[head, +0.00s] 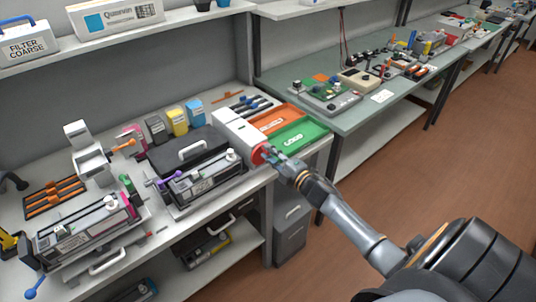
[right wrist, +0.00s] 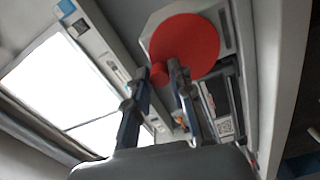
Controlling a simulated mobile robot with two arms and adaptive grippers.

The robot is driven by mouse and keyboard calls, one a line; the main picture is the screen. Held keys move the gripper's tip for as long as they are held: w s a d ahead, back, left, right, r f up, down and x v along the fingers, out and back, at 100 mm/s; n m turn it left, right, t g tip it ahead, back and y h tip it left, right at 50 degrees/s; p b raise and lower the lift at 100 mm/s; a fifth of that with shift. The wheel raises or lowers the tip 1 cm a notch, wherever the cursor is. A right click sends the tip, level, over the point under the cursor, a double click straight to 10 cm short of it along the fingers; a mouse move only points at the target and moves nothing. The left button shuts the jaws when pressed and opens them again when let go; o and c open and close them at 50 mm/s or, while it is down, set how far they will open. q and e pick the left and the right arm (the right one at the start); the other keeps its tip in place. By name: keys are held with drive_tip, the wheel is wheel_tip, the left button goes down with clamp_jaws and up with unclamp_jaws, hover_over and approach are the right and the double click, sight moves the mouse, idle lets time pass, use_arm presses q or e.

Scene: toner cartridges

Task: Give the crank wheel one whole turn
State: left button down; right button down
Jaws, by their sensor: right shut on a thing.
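The crank wheel (head: 260,154) is a red disc on the front end of a white box-shaped unit (head: 238,133) at the right end of the near bench. In the right wrist view the red wheel (right wrist: 187,46) is large, with a small red knob (right wrist: 158,73) at its lower left rim. My right gripper (head: 272,156) is at the wheel's face and partly covers it. In the right wrist view its two fingers (right wrist: 166,72) are closed in on the knob, which shows between and behind the tips. My left gripper is not seen.
Green (head: 300,136) and orange (head: 276,118) trays lie right of the unit. A black-and-grey cartridge (head: 205,178) with a purple lever sits left of it. Yellow (head: 177,122) and blue (head: 195,113) bottles stand behind. The floor (head: 420,190) on the right is clear.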

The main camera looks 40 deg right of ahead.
drive_tip(key=shift+d+m, duration=0.4)
drive_tip(key=shift+m, duration=0.7)
drive_tip(key=c, duration=1.2)
unclamp_jaws()
drive_tip(key=shift+o, duration=0.2)
drive_tip(key=s+d, duration=0.1)
drive_tip(key=s, duration=1.1)
drive_tip(key=shift+f, duration=0.1)
